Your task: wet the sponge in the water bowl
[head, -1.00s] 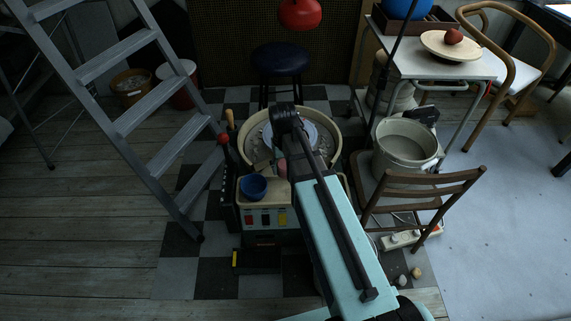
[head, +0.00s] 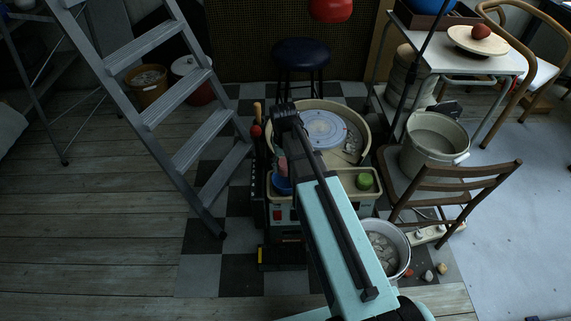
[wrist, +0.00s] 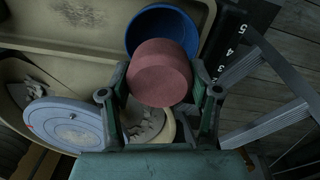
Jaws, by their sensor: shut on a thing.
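The pink round sponge (wrist: 161,72) is held between the two fingers of my gripper (wrist: 160,90) in the wrist view. The fingers are shut on its sides. The blue water bowl (wrist: 143,23) lies just past the sponge in that view, and the sponge covers part of its rim and inside. I cannot tell whether the sponge touches the bowl or hangs above it. In the head view the blue bowl (head: 281,186) sits on the pottery wheel's front ledge, partly hidden by my arm. My gripper is mostly hidden there. Water in the bowl cannot be made out.
The pottery wheel (head: 322,128) stands behind the bowl. A green lump (head: 364,181) lies on the ledge's right. A metal bucket (head: 390,236) stands right of my arm. A stepladder (head: 178,110) is at the left, and a chair (head: 440,185) with a pot (head: 431,145) at the right.

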